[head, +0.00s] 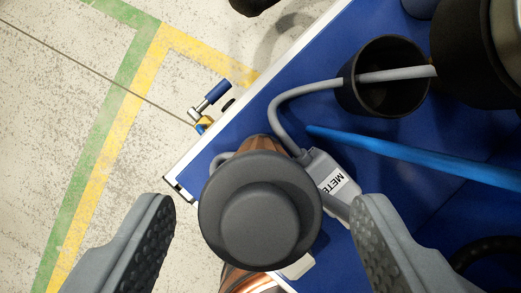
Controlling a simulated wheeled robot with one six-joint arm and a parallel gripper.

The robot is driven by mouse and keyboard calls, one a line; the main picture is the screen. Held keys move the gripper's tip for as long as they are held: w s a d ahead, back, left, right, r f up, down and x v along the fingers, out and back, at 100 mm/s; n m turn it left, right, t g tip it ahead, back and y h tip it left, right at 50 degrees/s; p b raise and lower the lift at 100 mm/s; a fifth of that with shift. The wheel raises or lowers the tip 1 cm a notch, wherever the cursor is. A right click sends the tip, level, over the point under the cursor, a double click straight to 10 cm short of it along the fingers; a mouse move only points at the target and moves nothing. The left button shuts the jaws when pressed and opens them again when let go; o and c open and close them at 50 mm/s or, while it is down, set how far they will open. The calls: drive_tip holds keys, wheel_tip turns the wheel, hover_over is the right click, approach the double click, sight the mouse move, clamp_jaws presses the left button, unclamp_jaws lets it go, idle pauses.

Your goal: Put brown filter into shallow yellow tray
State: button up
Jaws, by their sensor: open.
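My gripper (265,212) is open, with one grey padded finger at the lower left and the other at the lower right. A dark grey, round, stepped cap (260,210) shows between the fingers, seen from above, with gaps on both sides. A shiny brown, copper-toned body (245,280) shows below the cap's lower edge and a little above its top edge. It may be the brown filter; the cap hides most of it. I see no shallow yellow tray in this view.
A grey cable with a labelled block (329,178) lies close right of the cap and runs to a black cup (382,92). A blue rod (420,160) crosses the blue surface (420,215). A blue-handled clamp (211,97) sits at its edge. Striped floor lies left.

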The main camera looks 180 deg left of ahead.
sight(261, 138)
drive_tip(key=x, duration=0.4)
drive_tip(key=shift+s+f, duration=0.1)
drive_tip(key=c, duration=1.2)
